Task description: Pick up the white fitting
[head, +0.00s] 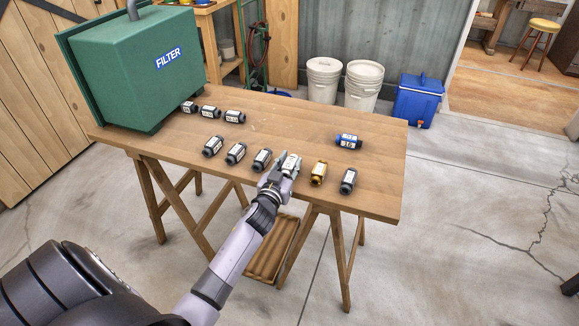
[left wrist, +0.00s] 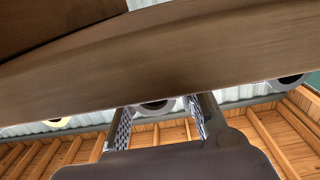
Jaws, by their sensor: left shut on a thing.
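The white fitting (head: 292,163) is at the near part of the wooden table (head: 380,183), in the row of fittings. My left gripper (head: 283,172) is shut on the white fitting, its fingers on both sides of it. In the left wrist view the two fingers (left wrist: 160,122) stand on either side of a fitting's round end (left wrist: 156,106), mostly hidden behind the table edge (left wrist: 170,72). I cannot tell whether the fitting touches the table. My right gripper is not in view.
A black fitting (head: 262,159) stands close left, a gold fitting (head: 319,172) close right, with a dark one (head: 348,180) beyond it. A blue fitting (head: 348,141) lies behind. Several black fittings (head: 235,117) and the green filter box (head: 135,70) occupy the left. The table's middle is clear.

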